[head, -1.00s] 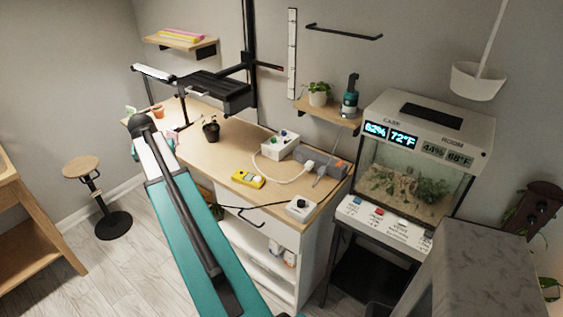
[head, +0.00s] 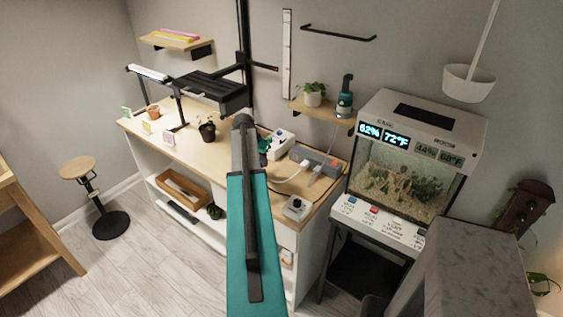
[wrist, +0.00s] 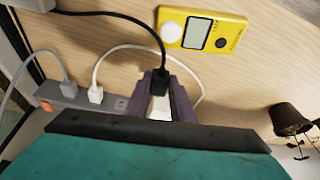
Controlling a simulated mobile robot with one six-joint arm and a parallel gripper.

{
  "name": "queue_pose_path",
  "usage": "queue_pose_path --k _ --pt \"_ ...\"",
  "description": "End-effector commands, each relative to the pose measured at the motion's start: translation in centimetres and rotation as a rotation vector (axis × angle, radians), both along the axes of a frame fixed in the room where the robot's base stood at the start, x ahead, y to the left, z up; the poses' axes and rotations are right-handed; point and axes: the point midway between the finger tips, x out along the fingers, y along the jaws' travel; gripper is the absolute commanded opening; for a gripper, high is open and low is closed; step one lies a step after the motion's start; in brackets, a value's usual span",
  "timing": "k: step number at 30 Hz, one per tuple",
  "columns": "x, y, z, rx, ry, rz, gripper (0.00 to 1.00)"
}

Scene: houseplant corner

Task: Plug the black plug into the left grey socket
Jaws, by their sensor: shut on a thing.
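My gripper (wrist: 160,105) is shut on the black plug (wrist: 161,82) in the wrist view. A black cord runs from the plug towards the upper left. The grey power strip (wrist: 70,118) lies to the left of my gripper, with a white plug (wrist: 95,94) and a grey plug (wrist: 68,88) in it and an orange switch at its far end. A bare socket (wrist: 120,104) shows on the strip between the white plug and my gripper. The black plug is apart from the strip. The strip also shows in the head view (head: 325,160); my arm hides the gripper's jaws and black plug there.
A yellow meter (wrist: 203,30) lies just beyond the plug. A white cable loops close behind my gripper. On the bench (head: 180,150) stand a white box (head: 283,137), a dial box (head: 296,208) and a potted plant (head: 207,131). A terrarium (head: 410,165) stands to the right.

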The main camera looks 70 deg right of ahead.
Motion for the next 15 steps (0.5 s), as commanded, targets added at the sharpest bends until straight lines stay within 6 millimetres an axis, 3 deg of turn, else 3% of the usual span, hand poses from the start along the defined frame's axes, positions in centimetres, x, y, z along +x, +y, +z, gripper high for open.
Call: queue_pose_path --k 3,7,15 --pt "-3.5 -2.2 -0.9 -0.002 0.001 -0.072 0.0" --pt "-6.2 -3.5 -1.7 -0.004 0.002 -0.124 0.0" --pt "-7.7 -4.3 -2.2 -0.007 0.001 -0.157 0.0"
